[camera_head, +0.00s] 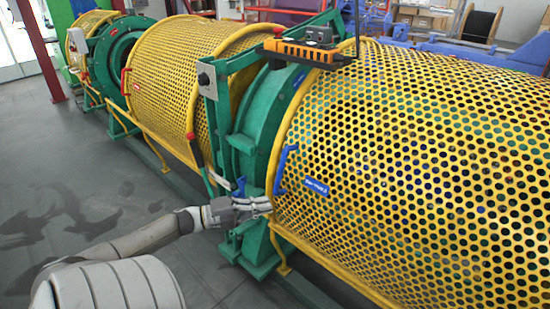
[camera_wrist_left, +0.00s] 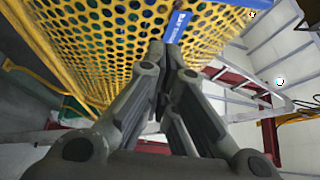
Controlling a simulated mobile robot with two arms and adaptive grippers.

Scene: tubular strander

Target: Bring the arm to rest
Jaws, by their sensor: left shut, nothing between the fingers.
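My left arm (camera_head: 140,237) reaches in from the lower left of the head view. My left gripper (camera_head: 268,204) is at its end, in front of the green frame and close to the lower left edge of the yellow perforated guard (camera_head: 420,160). The left wrist view shows the gripper's fingers (camera_wrist_left: 178,75) brought together at their tips with nothing held. The guard (camera_wrist_left: 110,40) fills the upper left behind them. I cannot tell whether the fingertips touch the guard. My right gripper is not in view.
A blue handle (camera_head: 282,172) on the guard is just above the gripper. A red-tipped lever (camera_head: 195,150) stands to its left on the green frame (camera_head: 250,130). An orange box (camera_head: 300,50) sits above. The grey floor (camera_head: 70,200) at left is free.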

